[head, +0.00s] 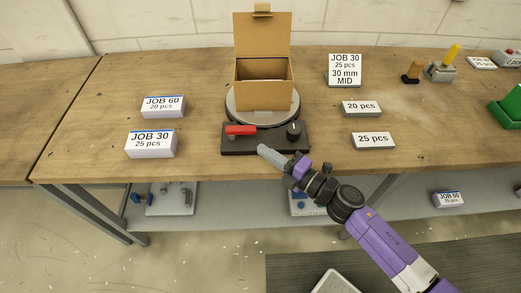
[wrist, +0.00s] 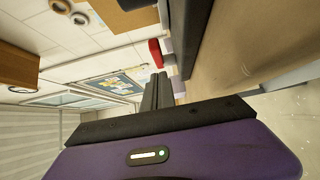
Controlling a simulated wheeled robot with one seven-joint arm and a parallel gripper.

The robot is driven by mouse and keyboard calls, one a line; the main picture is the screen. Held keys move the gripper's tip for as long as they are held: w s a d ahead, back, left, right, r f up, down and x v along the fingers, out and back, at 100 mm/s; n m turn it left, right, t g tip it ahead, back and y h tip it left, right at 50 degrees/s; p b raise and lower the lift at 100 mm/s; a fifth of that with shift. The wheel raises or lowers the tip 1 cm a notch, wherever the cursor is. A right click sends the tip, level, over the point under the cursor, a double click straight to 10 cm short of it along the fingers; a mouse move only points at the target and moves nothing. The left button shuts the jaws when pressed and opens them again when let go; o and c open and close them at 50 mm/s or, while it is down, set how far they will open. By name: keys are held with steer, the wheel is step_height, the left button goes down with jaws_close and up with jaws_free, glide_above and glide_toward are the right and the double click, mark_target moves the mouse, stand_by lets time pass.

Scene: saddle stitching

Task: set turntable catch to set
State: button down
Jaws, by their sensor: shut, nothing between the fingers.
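The round grey turntable (head: 236,112) stands on the bench behind a black base (head: 262,145). On the base are a red lever (head: 240,130) at the left, which looks like the catch, and a black knob (head: 293,131) at the right. I cannot read any set marking. My gripper (head: 265,151) is shut and empty, at the front of the base, right of and nearer than the red lever. In the wrist view the red lever (wrist: 155,53) shows just beyond the shut fingers (wrist: 158,90); contact cannot be made out.
An open cardboard box (head: 263,95) sits on the turntable. The 20 pcs (head: 361,109) and 25 pcs (head: 373,141) blocks lie to the right. Bare bench (head: 200,125) separates them from the turntable.

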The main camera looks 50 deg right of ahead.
steer(key=s+d, duration=0.1)
steer(key=s, duration=0.1)
steer(key=s+d+b, duration=0.1)
steer(key=s, duration=0.1)
steer(key=s+d, duration=0.1)
steer(key=s, duration=0.1)
steer(key=shift+s+d+b, duration=0.15)
steer(key=shift+d+b, duration=0.15)
steer(key=shift+r, duration=0.1)
steer(key=shift+d, duration=0.1)
